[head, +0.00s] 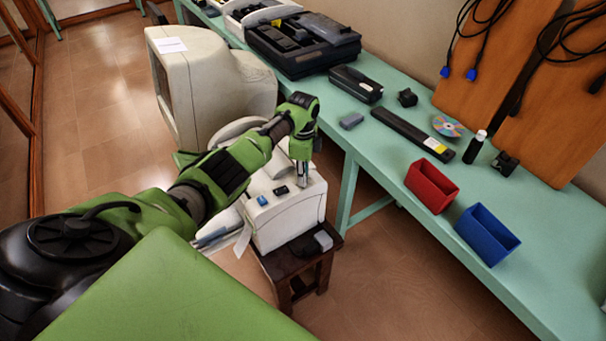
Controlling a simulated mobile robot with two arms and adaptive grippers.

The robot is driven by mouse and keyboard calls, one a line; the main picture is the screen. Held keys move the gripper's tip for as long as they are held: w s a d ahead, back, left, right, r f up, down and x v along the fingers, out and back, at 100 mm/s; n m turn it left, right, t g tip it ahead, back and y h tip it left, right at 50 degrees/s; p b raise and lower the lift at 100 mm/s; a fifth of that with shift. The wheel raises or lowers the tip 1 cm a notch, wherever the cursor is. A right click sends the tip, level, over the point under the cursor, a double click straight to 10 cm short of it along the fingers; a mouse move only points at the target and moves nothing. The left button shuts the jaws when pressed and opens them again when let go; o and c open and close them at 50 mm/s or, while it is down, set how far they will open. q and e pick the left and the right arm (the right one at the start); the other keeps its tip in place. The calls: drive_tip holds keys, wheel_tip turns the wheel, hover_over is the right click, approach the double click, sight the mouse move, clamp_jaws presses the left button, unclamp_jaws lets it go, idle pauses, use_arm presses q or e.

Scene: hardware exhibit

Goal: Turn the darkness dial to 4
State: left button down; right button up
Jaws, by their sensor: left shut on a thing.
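A white box-shaped printer (290,217) stands on a small dark wooden stool, with a blue button (262,200) and a black button (281,190) on its top. My left gripper (302,182) points down onto the top of the printer, to the right of the black button. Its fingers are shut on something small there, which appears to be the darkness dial. The fingers cover the dial, so its setting and markings cannot be read. My right gripper is not in view.
The stool (296,280) holds a small grey block (323,240). A beige monitor (205,85) stands behind the printer. To the right, a long green table (380,160) bears a red bin (431,186), a blue bin (487,234), a black bar and a disc. Floor in front is clear.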

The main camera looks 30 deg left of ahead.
use_arm(q)
drive_tip(key=c, duration=1.8)
unclamp_jaws()
wheel_tip(320, 180, up, 12)
drive_tip(key=shift+r, duration=0.1)
